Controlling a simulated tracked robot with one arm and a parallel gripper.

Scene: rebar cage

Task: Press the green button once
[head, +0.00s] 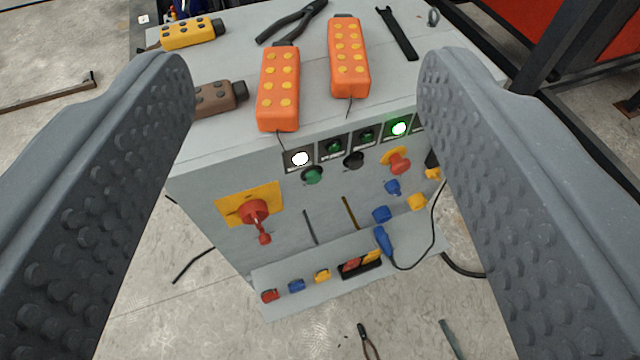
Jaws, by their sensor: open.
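A round green button (313,175) sits on the front face of the grey control cabinet (190,190), just below a lit white lamp (300,158). A black knob or button (354,160) is to its right. A lit green lamp (399,128) and two dark green lamps (333,147) are in the row above. My gripper (308,68) is open and empty, with its two ridged grey fingers at the left and right of the view. The green button shows between the fingers and nothing visible touches it.
A red rotary handle (254,212) on a yellow plate and a red mushroom button (398,163) project from the front. Two orange pendants (279,90), a brown one (216,98) and pliers lie on top. A ledge with several buttons (296,286) juts out below.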

